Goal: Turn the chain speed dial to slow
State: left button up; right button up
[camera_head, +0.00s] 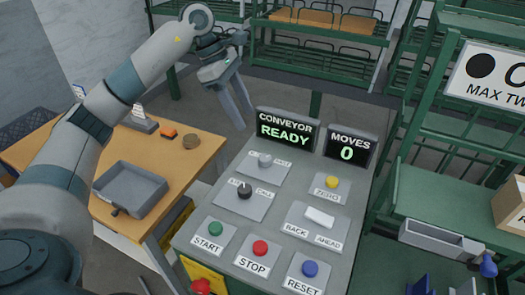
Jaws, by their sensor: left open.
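A grey sloping control panel (285,182) stands in the middle of the head view. A black round knob (244,191) with a pale pointer mark sits on a plate at its left. A pale grey knob (265,160) sits on another plate just above it. The small labels by both knobs are too small to read surely, so I cannot tell which is the chain speed dial. My left gripper (240,110) is open and empty, its fingers pointing down beside the upper left of the conveyor display, apart from both knobs. My right gripper is not in view.
Displays read CONVEYOR READY (286,130) and MOVES 0 (350,148). The panel also carries START (215,228), STOP (260,247), RESET (310,268) and ZERO (332,182) buttons and a white BACK/AHEAD switch (319,217). A wooden table (165,165) with a grey tray (130,187) stands left; green racks stand right.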

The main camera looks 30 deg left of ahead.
aim_at(265, 157)
pick_arm(q)
jog(key=p+x, duration=0.4)
jog(key=x, duration=0.8)
jog(key=shift+w+d+f, duration=0.1)
jog(key=shift+d+f, duration=0.05)
jog(key=shift+f, duration=0.2)
jog(key=shift+x, duration=0.8)
jog(key=c, duration=1)
